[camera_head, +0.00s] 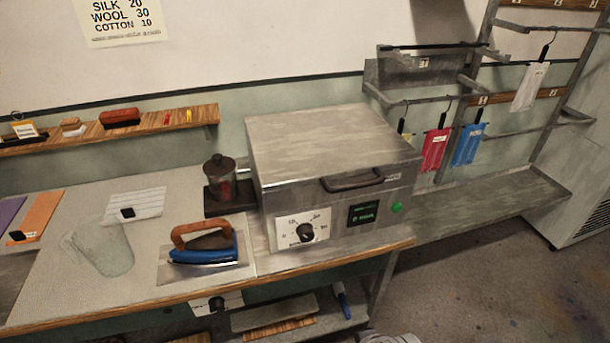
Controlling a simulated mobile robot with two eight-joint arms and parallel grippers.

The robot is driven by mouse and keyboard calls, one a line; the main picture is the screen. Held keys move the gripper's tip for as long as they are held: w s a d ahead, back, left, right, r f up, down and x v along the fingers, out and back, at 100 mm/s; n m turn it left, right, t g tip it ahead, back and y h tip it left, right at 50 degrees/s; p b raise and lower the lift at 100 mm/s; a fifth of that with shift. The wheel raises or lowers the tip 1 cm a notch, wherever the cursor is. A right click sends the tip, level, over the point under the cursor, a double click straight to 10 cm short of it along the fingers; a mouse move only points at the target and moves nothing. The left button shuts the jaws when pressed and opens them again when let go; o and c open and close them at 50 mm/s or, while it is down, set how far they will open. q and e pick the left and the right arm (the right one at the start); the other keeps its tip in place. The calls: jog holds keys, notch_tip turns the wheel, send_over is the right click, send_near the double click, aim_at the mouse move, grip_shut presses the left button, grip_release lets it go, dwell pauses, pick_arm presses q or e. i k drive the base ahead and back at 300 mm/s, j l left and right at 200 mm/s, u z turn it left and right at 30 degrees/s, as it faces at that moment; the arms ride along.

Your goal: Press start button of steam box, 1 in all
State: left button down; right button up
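The steam box (330,135) is a grey metal box at the right end of the worktable, with its lid shut and a dark handle (353,181) on the front. Its front carries a white panel with a black dial (305,232), a dark display with green text (362,213) and a round green button (397,207) at the far right. Nothing covers the button. The display text is too small to read. Neither gripper shows in this view. A pale grey shape at the bottom edge is too cut off to identify.
A blue iron with a brown handle (204,243) and a dark-lidded jar (220,181) stand left of the box. A wooden shelf (95,130) runs along the wall. Coloured packets hang on the right rack. Floor right of the table is open.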

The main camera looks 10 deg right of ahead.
aim_at(396, 208)
jog(key=z, duration=1.25)
